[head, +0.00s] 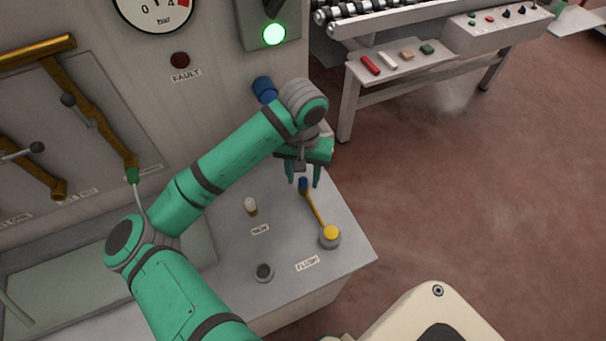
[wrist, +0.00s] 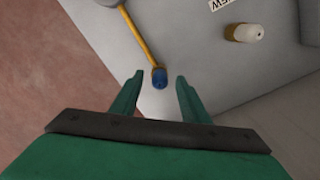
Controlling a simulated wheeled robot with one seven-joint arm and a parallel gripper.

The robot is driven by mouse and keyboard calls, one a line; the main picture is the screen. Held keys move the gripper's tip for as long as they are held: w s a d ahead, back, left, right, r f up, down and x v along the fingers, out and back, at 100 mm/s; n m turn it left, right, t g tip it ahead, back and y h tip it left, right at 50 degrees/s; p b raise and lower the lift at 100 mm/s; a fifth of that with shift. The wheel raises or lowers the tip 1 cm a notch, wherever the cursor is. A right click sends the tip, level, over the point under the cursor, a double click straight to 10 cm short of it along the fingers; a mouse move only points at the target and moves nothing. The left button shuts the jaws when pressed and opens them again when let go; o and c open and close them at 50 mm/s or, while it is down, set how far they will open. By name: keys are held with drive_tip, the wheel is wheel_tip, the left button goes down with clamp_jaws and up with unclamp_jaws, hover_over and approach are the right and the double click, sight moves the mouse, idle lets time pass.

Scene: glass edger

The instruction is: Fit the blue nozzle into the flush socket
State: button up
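A blue piece (head: 303,184) sits at the far end of a yellow rod (head: 316,210) on the grey bench top; I cannot tell whether it is the nozzle. It also shows in the wrist view (wrist: 159,78). My gripper (head: 304,185) is open and points down at it. In the wrist view the blue piece appears between the spread fingertips, not gripped. A larger blue cylinder (head: 264,89) is on the cabinet front, partly behind my arm. A dark round socket (head: 264,272) is near the bench's front; I cannot tell if it is the flush socket.
A white-topped nozzle with a brass base (head: 250,207) is on the bench by a small label (head: 260,229). The bench edge drops to open floor at right. A conveyor (head: 400,20) stands behind.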

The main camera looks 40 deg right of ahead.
wheel_tip(320, 180, up, 11)
idle(0.8)
drive_tip(key=shift+f, duration=0.15)
idle(0.3)
